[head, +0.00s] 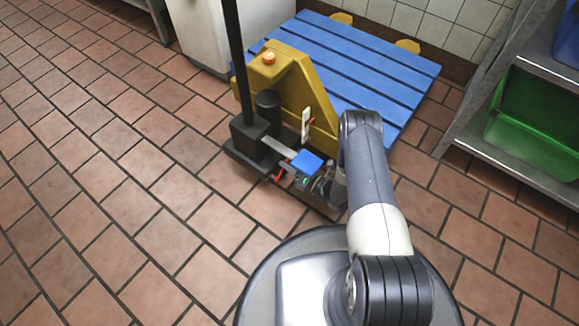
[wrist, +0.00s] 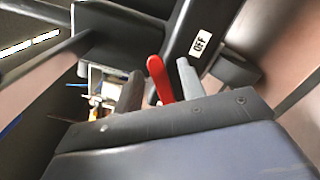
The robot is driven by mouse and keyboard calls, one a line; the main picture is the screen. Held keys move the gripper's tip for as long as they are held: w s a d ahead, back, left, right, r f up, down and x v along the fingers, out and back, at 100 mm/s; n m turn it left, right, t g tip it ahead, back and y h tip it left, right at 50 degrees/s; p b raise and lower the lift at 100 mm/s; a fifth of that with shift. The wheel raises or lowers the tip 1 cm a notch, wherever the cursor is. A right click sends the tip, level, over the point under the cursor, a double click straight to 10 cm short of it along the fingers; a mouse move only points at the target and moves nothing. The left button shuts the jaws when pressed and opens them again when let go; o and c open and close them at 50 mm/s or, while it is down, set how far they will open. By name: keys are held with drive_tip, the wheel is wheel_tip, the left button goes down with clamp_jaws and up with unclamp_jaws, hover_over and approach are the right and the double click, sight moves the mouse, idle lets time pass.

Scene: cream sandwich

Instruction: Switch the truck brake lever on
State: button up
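The yellow pallet truck (head: 290,78) stands on the tiled floor, with a black upright pole and a dark block at its base. The red brake lever (wrist: 160,78) shows in the wrist view, between the two fingers of my gripper (wrist: 157,68). The fingers are apart, with a visible gap on each side of the lever; I cannot tell whether either touches it. A white label reading OFF (wrist: 201,42) is on the dark part beyond the lever. In the head view, my gripper (head: 281,172) is low beside the truck's base, where a red bit shows; its fingers are hard to make out.
A blue slatted pallet (head: 370,62) lies behind the truck. A metal shelf (head: 470,150) with a green crate (head: 535,140) stands at the right. A white cabinet (head: 215,30) is at the back left. The tiled floor at the left is clear.

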drive_tip(key=shift+c, duration=0.5)
clamp_jaws()
